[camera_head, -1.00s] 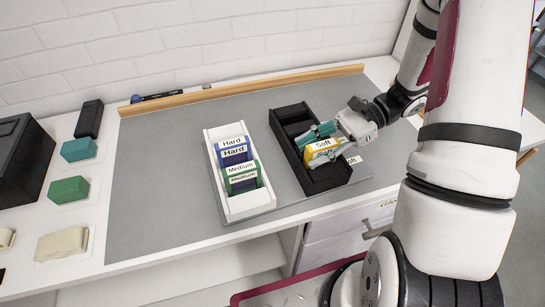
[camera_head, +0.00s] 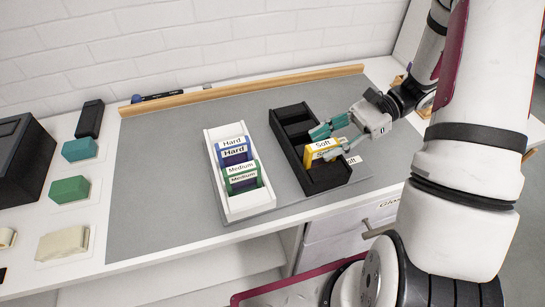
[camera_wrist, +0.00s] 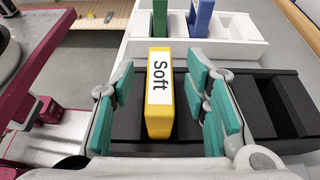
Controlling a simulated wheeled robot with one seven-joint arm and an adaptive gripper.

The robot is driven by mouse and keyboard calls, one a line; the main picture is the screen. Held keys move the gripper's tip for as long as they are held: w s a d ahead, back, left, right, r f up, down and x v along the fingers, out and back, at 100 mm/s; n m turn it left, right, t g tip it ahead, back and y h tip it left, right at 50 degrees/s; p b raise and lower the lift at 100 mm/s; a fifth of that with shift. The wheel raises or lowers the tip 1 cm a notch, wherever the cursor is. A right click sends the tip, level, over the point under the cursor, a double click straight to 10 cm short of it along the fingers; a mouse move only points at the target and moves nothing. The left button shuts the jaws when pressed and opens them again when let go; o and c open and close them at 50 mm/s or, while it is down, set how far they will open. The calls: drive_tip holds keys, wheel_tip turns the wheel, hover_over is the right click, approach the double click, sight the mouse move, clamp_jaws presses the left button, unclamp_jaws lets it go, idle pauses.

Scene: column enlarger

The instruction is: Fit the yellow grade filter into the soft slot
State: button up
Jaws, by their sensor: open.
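The yellow grade filter (camera_head: 321,154), labelled "Soft", stands upright in the black rack (camera_head: 288,147), towards its front end. A small "Soft" tag (camera_head: 353,160) shows at the rack's right side, beside the filter. In the wrist view the filter (camera_wrist: 159,112) stands between my teal finger pads, with a gap on each side. My gripper (camera_head: 329,140) is open around the filter's upper part, and it also shows in the wrist view (camera_wrist: 162,78). The filter's lower edge is hidden inside the rack, so I cannot tell how deep it sits.
A white rack (camera_head: 259,205) stands left of the black one, holding a blue "Hard" filter (camera_head: 233,150) and a green "Medium" filter (camera_head: 241,176). The back part of the black rack is empty. The grey mat (camera_head: 165,170) is clear at left. A wooden rail (camera_head: 250,84) runs along the back.

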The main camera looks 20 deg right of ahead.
drive_tip(key=shift+v, duration=1.6)
drive_tip(key=shift+d, duration=0.15)
drive_tip(key=s+v, duration=0.1)
drive_tip(key=v, duration=1.1)
drive_tip(key=s+a+r+n+t+h, duration=0.3)
drive_tip(key=s+a+r+n+h, duration=0.2)
drive_tip(key=a, duration=0.5)
drive_tip(key=s+a+r+n+t+h, duration=0.3)
drive_tip(key=s+a+r+n+h, duration=0.3)
drive_tip(key=n, duration=0.6)
drive_tip(key=a+r+h, duration=0.2)
drive_tip(key=a+r, duration=0.1)
drive_tip(key=a, duration=0.1)
drive_tip(key=shift+s, duration=0.15)
